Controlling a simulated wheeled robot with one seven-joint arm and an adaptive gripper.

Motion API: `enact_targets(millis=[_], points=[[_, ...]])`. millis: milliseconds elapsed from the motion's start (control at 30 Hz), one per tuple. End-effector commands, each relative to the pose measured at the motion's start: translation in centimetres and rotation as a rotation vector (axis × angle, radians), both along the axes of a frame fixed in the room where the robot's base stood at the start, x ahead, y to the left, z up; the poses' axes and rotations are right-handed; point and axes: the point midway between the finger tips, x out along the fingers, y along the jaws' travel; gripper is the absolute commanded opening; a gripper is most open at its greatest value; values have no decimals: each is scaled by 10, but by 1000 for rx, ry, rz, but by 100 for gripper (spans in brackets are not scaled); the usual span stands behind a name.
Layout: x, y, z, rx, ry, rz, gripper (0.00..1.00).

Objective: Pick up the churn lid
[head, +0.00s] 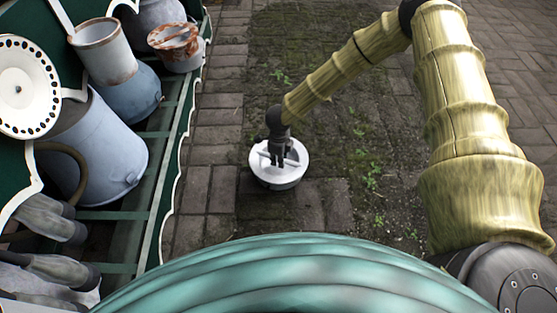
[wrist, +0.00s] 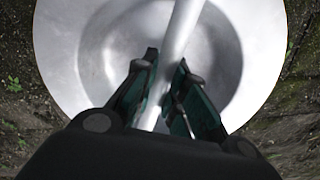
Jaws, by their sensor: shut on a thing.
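The churn lid (head: 278,178) is a round white-grey metal disc with a raised rim and a bar handle across its recessed middle. In the head view it is at the centre, over the brick and mossy ground; I cannot tell whether it touches the ground. My gripper (head: 279,158) points down over its middle. In the wrist view the lid (wrist: 260,40) fills most of the picture. There my gripper (wrist: 168,85) has its two fingers on either side of the bar handle (wrist: 181,35), shut on it.
A green shelf (head: 165,185) stands at the left with a blue-grey churn (head: 95,150), rusty cans (head: 100,48) and a smaller rusty pot (head: 177,45). Grey boots or gloves (head: 45,220) lie at its lower left. The paving (head: 225,100) right of the shelf is clear.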

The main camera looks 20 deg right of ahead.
Motion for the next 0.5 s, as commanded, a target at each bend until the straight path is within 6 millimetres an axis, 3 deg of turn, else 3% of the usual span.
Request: enact_targets(millis=[167,500], points=[[1,0,22,1,-2,0,0],[-61,-2,27,1,3,3,0]])
